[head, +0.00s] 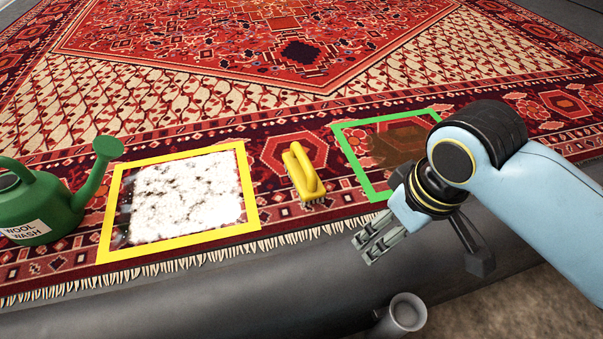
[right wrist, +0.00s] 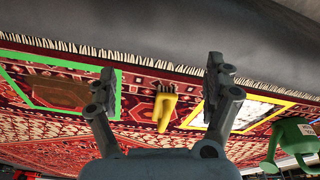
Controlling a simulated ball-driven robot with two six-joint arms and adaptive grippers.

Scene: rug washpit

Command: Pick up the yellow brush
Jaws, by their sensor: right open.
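The yellow brush (head: 303,172) lies on the red patterned rug (head: 300,128), between the yellow frame and the green frame. It has an arched yellow handle on top. My right gripper (head: 367,247) is to the right of the brush and nearer to me, over the rug's fringed edge, apart from the brush. In the right wrist view the brush (right wrist: 164,106) shows between the two spread fingers (right wrist: 160,88), farther off, with nothing in the grip. My left gripper is in neither view.
A yellow frame (head: 178,243) surrounds white foam at the left. A green frame (head: 352,160) surrounds a brown stain, partly hidden by my right arm. A green watering can (head: 48,205) labelled "WOOL WASH" stands far left. A grey cup-like object (head: 405,312) is at the bottom.

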